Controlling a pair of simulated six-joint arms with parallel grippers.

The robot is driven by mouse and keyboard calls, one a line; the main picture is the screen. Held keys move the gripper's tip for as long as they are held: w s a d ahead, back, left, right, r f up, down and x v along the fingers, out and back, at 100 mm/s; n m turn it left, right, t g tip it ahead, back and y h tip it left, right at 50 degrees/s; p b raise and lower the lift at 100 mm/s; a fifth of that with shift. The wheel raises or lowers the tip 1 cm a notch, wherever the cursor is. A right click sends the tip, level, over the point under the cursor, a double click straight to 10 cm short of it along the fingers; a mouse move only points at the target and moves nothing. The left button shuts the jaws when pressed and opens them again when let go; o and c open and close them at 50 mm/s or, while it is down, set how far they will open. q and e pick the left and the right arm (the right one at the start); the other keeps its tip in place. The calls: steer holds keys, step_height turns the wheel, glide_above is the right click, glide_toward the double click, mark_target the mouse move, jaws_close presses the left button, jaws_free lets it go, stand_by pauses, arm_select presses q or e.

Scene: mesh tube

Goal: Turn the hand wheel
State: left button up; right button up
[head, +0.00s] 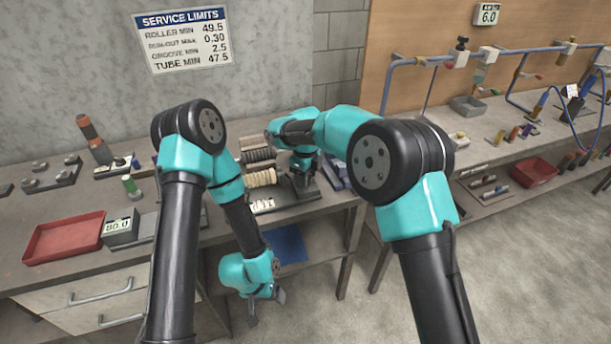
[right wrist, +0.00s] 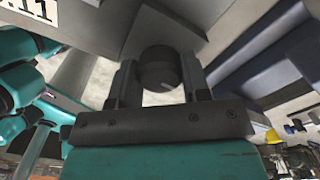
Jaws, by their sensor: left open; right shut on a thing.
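A dark round knob (right wrist: 160,72), which looks like part of the hand wheel, sits between the fingers of my right gripper (right wrist: 158,84) in the right wrist view. The right gripper is shut on it. In the head view this gripper (head: 304,182) is at the right end of a rack of rollers (head: 259,178) on the bench. The wheel itself cannot be made out there. My left gripper (head: 266,306) is open and empty, hanging low in front of the bench, apart from the rack.
A red tray (head: 62,238) and a grey box reading 80.0 (head: 121,228) stand on the bench at left. A blue panel (head: 285,246) shows below the bench top. Another bench with a red bin (head: 535,172) and blue tubing is at right. Open floor lies between.

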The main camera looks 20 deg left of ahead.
steer(key=shift+m, duration=0.5)
steer(key=o, duration=0.9)
steer(key=shift+o, duration=0.2)
steer(key=shift+r, duration=0.1)
step_height(320, 180, up, 17)
steer(key=shift+r, duration=0.15)
stand_by(0.6)
